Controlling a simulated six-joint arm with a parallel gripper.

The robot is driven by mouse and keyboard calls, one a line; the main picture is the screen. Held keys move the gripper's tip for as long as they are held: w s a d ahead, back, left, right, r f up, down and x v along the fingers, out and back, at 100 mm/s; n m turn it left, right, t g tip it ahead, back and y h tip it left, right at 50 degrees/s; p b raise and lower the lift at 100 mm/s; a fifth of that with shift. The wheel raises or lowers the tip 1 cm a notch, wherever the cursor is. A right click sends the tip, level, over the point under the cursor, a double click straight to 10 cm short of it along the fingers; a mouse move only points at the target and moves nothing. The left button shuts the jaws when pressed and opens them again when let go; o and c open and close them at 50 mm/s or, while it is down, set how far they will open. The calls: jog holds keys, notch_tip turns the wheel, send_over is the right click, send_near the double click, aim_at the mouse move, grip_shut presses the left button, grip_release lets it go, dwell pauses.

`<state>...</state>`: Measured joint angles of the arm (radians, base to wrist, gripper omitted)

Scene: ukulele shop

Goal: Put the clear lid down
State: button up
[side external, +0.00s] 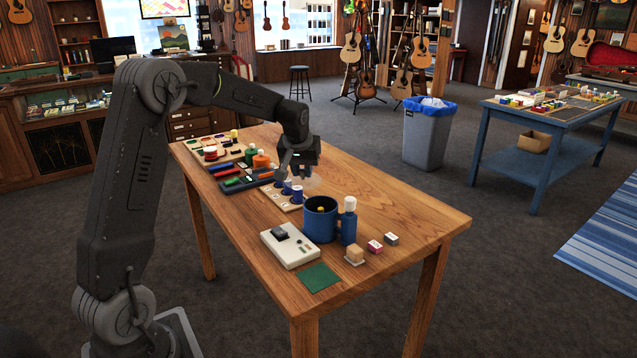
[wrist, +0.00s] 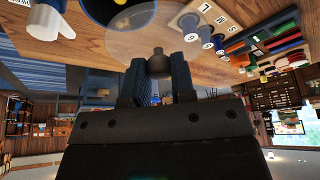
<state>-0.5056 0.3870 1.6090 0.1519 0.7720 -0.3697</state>
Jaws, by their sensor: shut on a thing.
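My gripper (side external: 302,171) is shut on the dark knob of the clear lid (side external: 311,183) and holds it above the wooden table. In the wrist view, my gripper (wrist: 157,78) has the knob between its fingers, and the clear lid (wrist: 100,50) is a faint see-through disc beyond them. A wide blue mug (side external: 320,222) stands on the table to the right of the lid in the side view, with a yellow item inside. The wrist view shows part of the mug (wrist: 90,8) behind the lid. The lid's edge is hard to make out.
A blue bottle with a white cap (side external: 348,222) stands against the mug. A wooden tray (side external: 270,193) with blue cylinders is close by my gripper. A white device (side external: 290,250), green mat (side external: 319,277) and small blocks stand near. The table's right back is bare.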

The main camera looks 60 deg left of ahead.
jog(key=s+a+r, duration=0.4)
jog(key=s, duration=0.2)
jog(key=s+a+f, duration=0.9)
jog(key=s+a, duration=0.1)
jog(key=s, duration=0.1)
jog(key=w+d+f, duration=0.1)
jog(key=w+f, duration=0.1)
jog(key=w, duration=0.1)
jog(key=w+d+f, duration=0.1)
jog(key=w+f, duration=0.1)
jog(key=w, duration=0.1)
jog(key=w+d+f, duration=0.1)
jog(key=w+f, duration=0.1)
jog(key=w, duration=0.2)
jog(key=shift+d+f, duration=0.25)
jog(key=shift+f, duration=0.15)
jog(key=shift+w+f, duration=0.1)
jog(key=shift+f, duration=1.9)
jog(key=shift+f, duration=0.2)
jog(key=o, duration=0.9)
